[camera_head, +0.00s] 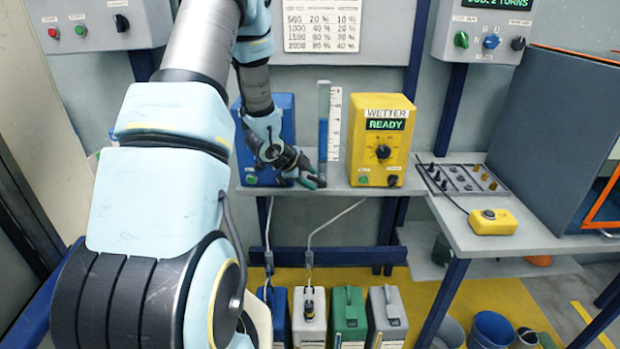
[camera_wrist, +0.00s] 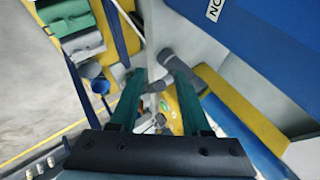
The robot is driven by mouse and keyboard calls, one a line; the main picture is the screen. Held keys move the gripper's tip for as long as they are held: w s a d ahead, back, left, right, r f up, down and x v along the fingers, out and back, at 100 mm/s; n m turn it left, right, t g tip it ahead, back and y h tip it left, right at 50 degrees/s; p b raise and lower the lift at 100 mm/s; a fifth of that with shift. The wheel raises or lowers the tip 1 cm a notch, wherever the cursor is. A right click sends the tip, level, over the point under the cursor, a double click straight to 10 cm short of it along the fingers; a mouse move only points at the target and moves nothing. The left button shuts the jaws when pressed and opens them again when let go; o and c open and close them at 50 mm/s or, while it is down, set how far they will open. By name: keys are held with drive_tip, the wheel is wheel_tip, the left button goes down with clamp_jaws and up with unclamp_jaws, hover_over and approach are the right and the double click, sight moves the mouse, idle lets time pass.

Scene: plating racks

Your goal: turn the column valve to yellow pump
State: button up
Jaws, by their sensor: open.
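The clear column (camera_head: 323,125) with blue liquid stands upright between two pumps on the shelf, beside a white scale. The yellow pump (camera_head: 383,143) is to its right, with a display reading WETTER READY. The blue pump (camera_head: 251,150) is to its left, partly hidden by my arm. My gripper (camera_head: 314,180) is open at the column's foot and covers the valve area in the head view. In the wrist view my gripper (camera_wrist: 160,82) shows two green fingers apart, with small grey parts around and between them. I cannot make out the valve's pointing direction.
Jugs, including a green one (camera_head: 348,315), stand under the shelf. A slotted tray (camera_head: 462,179) and a yellow pendant box (camera_head: 492,221) are on the right bench. A blue-grey cabinet (camera_head: 545,130) stands behind. The shelf is narrow between the pumps.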

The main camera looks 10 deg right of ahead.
drive_tip(key=v, duration=1)
drive_tip(key=shift+s+a+r+b, duration=0.2)
drive_tip(key=shift+s+r+b, duration=0.05)
drive_tip(key=shift+b, duration=0.05)
drive_tip(key=s+a+r+n+y, duration=0.3)
drive_tip(key=s+a+n+y, duration=0.2)
drive_tip(key=a+n, duration=0.5)
drive_tip(key=s+r+n+g+y, duration=0.1)
drive_tip(key=s+n+g, duration=0.3)
drive_tip(key=s+n, duration=0.6)
drive_tip(key=s, duration=0.3)
drive_tip(key=shift+s+d+n, duration=0.15)
drive_tip(key=shift+s+n, duration=0.05)
drive_tip(key=shift+n, duration=0.1)
